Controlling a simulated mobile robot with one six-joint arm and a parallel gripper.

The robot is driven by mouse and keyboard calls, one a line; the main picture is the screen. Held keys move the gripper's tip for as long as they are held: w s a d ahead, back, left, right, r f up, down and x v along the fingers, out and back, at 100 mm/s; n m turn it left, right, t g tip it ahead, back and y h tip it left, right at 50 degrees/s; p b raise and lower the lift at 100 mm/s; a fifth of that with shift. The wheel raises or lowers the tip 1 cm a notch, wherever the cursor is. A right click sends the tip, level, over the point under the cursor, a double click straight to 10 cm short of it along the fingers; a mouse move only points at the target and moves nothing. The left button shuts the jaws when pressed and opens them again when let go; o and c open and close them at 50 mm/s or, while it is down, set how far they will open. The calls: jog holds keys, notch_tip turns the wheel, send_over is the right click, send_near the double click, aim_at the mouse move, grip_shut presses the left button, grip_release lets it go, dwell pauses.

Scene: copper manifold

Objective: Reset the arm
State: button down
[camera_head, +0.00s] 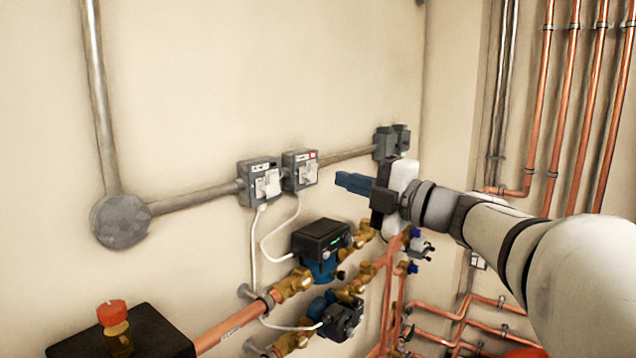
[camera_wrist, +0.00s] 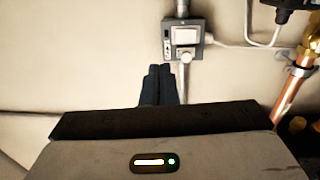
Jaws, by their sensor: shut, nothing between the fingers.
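My gripper (camera_head: 354,183) is at the end of my white arm, which reaches in from the right in the head view. Its blue fingers point left and are shut with nothing between them. They are in front of the wall, to the right of two grey switch boxes, and look apart from them. In the wrist view the gripper (camera_wrist: 159,86) shows its dark fingers side by side, below a grey switch box (camera_wrist: 185,40).
The left switch box (camera_head: 260,182) and right switch box (camera_head: 300,170) sit on a wall conduit. Below are a black-topped pump (camera_head: 321,238), a second pump (camera_head: 340,318) and copper pipes (camera_head: 235,325). Vertical copper pipes (camera_head: 563,100) run at right. The upper wall is clear.

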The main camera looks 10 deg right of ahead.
jog(key=w+d+f+m+t+h, duration=0.35)
jog(key=d+m+t+h, duration=0.2)
jog(key=m+h, duration=0.65)
jog(key=s+d+f+m+g+h, duration=0.2)
jog(key=f+m, duration=0.2)
jog(key=f, duration=0.1)
jog(key=s+d+f+m+g+h, duration=0.2)
jog(key=s+f+m+g, duration=0.1)
jog(key=f+m, duration=0.15)
jog(key=s+a+f+m+g, duration=0.2)
jog(key=s+f+g, duration=0.1)
jog(key=s+f, duration=0.3)
jog(key=s+a+f+m+g+y, duration=0.1)
jog(key=s+a+f+m+g, duration=0.1)
jog(key=s+f+g, duration=0.2)
jog(key=s+a+f+m+g+y, duration=0.1)
jog(key=s+f+g, duration=0.3)
jog(key=s+f, duration=0.4)
jog(key=shift+s+a+f+m, duration=0.4)
jog(key=shift+s+a+m, duration=0.25)
jog(key=shift+s+m, duration=0.15)
